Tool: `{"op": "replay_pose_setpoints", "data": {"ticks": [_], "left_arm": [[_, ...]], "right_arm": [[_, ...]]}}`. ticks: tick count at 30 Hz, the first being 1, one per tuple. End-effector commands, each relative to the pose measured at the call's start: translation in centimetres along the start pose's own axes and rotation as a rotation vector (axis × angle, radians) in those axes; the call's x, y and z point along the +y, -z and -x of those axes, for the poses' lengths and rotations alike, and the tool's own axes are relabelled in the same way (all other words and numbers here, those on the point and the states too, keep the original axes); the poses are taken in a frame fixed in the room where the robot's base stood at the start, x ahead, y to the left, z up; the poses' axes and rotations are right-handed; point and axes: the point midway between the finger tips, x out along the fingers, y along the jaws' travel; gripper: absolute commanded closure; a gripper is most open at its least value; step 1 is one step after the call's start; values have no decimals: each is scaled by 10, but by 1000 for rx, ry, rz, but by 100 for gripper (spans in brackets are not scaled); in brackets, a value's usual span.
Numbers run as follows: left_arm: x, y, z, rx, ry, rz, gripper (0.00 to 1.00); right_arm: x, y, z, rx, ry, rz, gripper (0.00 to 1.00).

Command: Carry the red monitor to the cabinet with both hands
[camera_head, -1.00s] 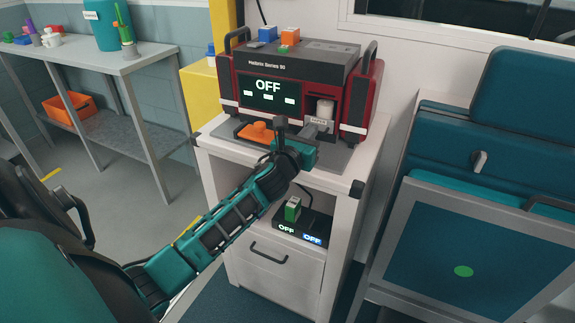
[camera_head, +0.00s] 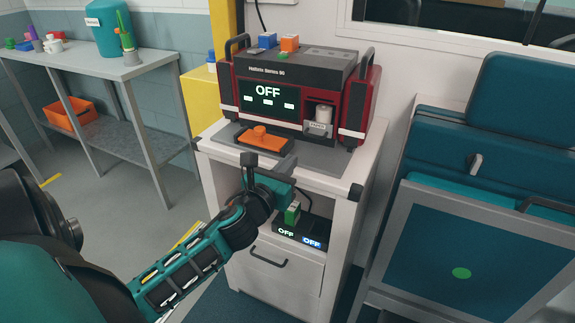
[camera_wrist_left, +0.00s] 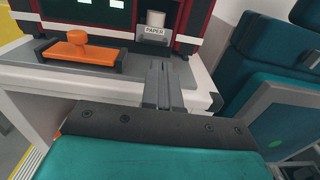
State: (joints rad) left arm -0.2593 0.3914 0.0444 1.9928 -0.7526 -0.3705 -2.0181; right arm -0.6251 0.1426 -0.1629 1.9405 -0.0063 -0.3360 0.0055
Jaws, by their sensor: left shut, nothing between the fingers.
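The red monitor (camera_head: 285,95) with a dark top stands on the white cabinet (camera_head: 277,268). Its screen reads OFF, and it has black handles at both ends. In the left wrist view its lower front (camera_wrist_left: 110,20) shows with a PAPER label. My left gripper (camera_head: 286,165) is shut and empty, in front of the cabinet's top edge, below and apart from the monitor. In the left wrist view its fingers (camera_wrist_left: 163,85) lie together before the cabinet top. My right gripper is not in view.
An orange piece (camera_head: 261,138) lies on the cabinet top before the monitor. A small box with a green block (camera_head: 292,213) sits in the open shelf. A folded teal seat (camera_head: 470,235) stands close on the right. A grey bench (camera_head: 105,66) is at left.

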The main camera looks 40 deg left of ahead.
Motion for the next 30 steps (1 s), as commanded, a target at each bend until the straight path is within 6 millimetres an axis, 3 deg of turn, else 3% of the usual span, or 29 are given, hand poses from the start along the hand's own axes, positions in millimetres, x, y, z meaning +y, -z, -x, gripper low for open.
{"op": "replay_pose_setpoints", "data": {"ticks": [4,8,11,14,20,24,30], "left_arm": [[0,0,0,0,0,1,98],[-3,6,2,17,5,56,86],[-10,24,10,65,13,222,76],[-23,53,25,150,13,511,68],[-58,118,71,361,-88,1260,68],[-85,156,110,490,-250,1782,68],[-118,192,159,592,-562,2404,68]], "right_arm": [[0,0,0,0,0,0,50],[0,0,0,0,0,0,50],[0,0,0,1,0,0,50],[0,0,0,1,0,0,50],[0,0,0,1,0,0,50],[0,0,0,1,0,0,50],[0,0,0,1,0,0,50]]}}
